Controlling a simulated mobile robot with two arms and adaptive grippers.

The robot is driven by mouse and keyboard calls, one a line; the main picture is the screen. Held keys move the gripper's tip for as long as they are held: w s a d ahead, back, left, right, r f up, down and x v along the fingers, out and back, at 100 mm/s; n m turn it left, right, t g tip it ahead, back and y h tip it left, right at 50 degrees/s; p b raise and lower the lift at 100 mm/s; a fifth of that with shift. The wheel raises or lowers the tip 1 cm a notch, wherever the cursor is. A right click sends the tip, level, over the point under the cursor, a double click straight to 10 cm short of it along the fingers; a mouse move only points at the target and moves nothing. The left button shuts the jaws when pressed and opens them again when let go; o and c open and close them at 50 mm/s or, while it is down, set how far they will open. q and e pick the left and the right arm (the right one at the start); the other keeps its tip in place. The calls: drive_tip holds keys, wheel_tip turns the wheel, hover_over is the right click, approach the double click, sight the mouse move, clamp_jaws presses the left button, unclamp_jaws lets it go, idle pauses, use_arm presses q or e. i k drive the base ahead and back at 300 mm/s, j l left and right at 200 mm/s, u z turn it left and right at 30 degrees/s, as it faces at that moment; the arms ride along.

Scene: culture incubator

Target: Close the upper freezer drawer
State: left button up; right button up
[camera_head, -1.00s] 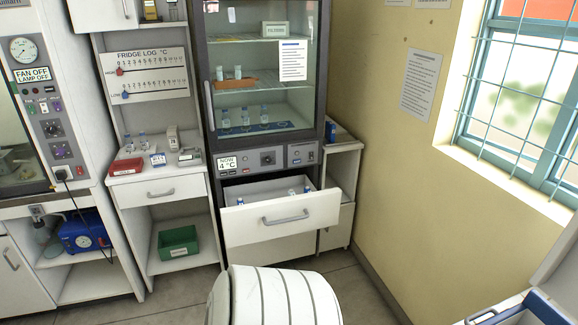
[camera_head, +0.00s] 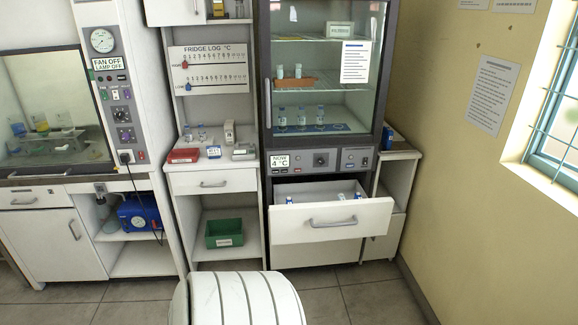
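The upper freezer drawer (camera_head: 333,232) is pulled out below the fridge's control panel. It has a white front with a grey bar handle (camera_head: 332,222). Several small bottles with blue caps stand inside it. A lower white panel (camera_head: 312,254) sits beneath the drawer, partly hidden by it. The fridge (camera_head: 322,90) above has a glass door, which is shut. Neither of my grippers is in view.
A bench with a closed drawer (camera_head: 212,182) and a green bin (camera_head: 224,233) on its shelf stands left of the fridge. A white side cabinet (camera_head: 393,190) stands close on the right. Floor (camera_head: 350,295) is free in front of the drawer.

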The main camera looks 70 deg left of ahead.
sight(315, 214)
drive_tip(key=l+u, duration=0.2)
drive_tip(key=u, duration=1.65)
drive_tip(key=k+l+u, duration=0.3)
drive_tip(key=i+j+u, duration=0.45)
drive_tip(key=i, duration=0.15)
drive_tip(key=l, duration=0.1)
